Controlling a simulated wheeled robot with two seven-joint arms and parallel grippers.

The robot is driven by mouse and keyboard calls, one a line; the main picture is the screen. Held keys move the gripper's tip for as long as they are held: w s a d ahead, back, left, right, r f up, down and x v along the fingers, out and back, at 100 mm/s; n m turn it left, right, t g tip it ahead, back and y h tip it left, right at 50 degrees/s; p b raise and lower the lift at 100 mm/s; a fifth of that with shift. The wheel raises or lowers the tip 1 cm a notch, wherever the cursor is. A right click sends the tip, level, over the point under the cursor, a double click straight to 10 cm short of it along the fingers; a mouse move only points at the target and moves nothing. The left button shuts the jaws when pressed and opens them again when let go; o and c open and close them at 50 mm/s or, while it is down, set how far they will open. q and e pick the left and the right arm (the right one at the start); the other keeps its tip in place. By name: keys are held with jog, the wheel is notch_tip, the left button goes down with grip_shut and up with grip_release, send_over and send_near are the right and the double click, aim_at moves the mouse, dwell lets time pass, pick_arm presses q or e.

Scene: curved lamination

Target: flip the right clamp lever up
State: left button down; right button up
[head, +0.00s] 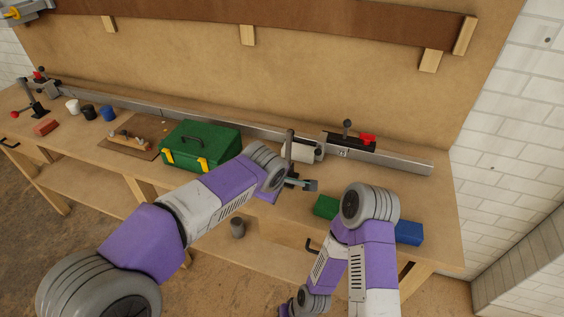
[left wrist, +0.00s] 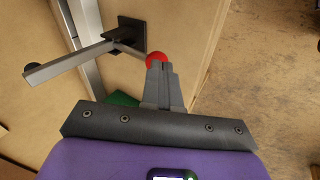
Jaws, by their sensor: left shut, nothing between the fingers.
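The right clamp shows in the left wrist view as a black base plate (left wrist: 131,34) with a long grey bar (left wrist: 65,64). Its lever ends in a red knob (left wrist: 156,59), low over the wooden bench. In the head view its dark upright bar (head: 289,146) stands by the rail; the red knob is hidden there. My left gripper (head: 313,186) is shut and empty in front of the clamp. In the left wrist view its closed fingertips (left wrist: 157,66) overlap the knob's near edge; I cannot tell whether they touch. My right gripper is out of view, only its arm shows.
A long metal rail (head: 225,124) runs along the bench. A black stop with a red handle (head: 367,140) sits on it at right. A green toolbox (head: 200,146) stands left of the clamp. Green (head: 325,206) and blue blocks (head: 409,233) lie near my right arm.

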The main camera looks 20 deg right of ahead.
pick_arm(q)
jog(key=s+a+r+p, duration=0.1)
jog(key=s+a+r, duration=0.3)
jog(key=s+r, duration=0.2)
jog(key=shift+s+a+r, duration=0.15)
jog(key=shift+s+a, duration=0.2)
jog(key=shift+s, duration=0.9)
jog(key=w+a+f+m+g+p, duration=0.15)
jog(key=a+f, duration=0.25)
jog(key=f, duration=0.8)
jog(key=a+f+m+g, duration=0.2)
jog(key=a+f+m, duration=0.15)
jog(key=f, duration=0.85)
jog(key=s+a+f+m, duration=0.1)
jog(key=s+a+f, duration=0.4)
jog(key=s+f, duration=0.2)
jog(key=s+a+f+m+g+h+p, duration=0.1)
jog(key=s+a+f, duration=0.5)
jog(key=f, duration=0.4)
jog(key=shift+s+p, duration=0.3)
jog(key=shift+s, duration=0.45)
